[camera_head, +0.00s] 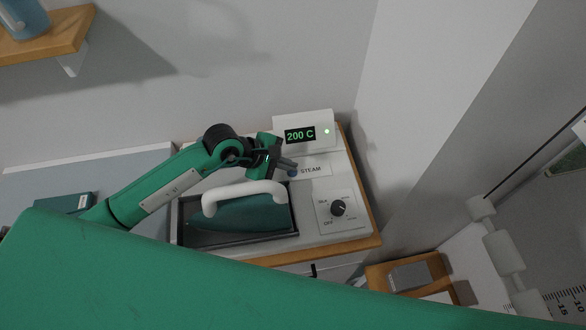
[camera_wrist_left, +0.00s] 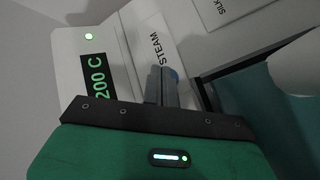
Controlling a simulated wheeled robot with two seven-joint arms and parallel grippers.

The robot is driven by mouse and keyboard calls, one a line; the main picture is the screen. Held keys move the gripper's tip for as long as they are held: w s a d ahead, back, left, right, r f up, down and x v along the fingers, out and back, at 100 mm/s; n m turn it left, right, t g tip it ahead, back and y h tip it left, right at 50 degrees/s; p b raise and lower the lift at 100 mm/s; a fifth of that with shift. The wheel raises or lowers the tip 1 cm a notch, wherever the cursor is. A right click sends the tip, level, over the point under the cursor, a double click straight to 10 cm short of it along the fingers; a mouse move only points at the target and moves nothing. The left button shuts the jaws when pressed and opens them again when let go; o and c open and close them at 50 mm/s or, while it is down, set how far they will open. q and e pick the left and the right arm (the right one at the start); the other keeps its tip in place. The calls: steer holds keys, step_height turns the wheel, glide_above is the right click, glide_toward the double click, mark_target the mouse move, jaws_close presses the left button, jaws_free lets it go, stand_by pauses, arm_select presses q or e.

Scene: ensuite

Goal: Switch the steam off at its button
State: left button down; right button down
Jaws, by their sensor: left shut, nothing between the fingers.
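A blue round button (camera_head: 292,173) sits beside the printed label STEAM (camera_head: 312,170) on the white ironing station, left of the label. My left gripper (camera_head: 287,164) is shut and empty, with its fingertips right at the button. In the left wrist view the shut fingers (camera_wrist_left: 161,86) cover most of the button, and only a blue edge (camera_wrist_left: 172,73) shows beside them. I cannot tell whether the fingers touch it. The display (camera_head: 300,135) reads 200 C in green, and a green lamp (camera_head: 327,131) beside it is lit. My right gripper is not in view.
A teal iron (camera_head: 240,214) with a white handle rests in a dark tray just below my left gripper. A dial (camera_head: 338,208) marked SILK and OFF is to the right. A wall rises close on the right. A wooden shelf (camera_head: 38,48) hangs upper left.

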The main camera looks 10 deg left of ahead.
arm_select(q)
steer(key=shift+r, duration=0.55)
steer(key=shift+r+p, duration=0.4)
steer(key=shift+r, duration=0.15)
steer(key=shift+r+p, duration=0.85)
steer(key=shift+r, duration=1.65)
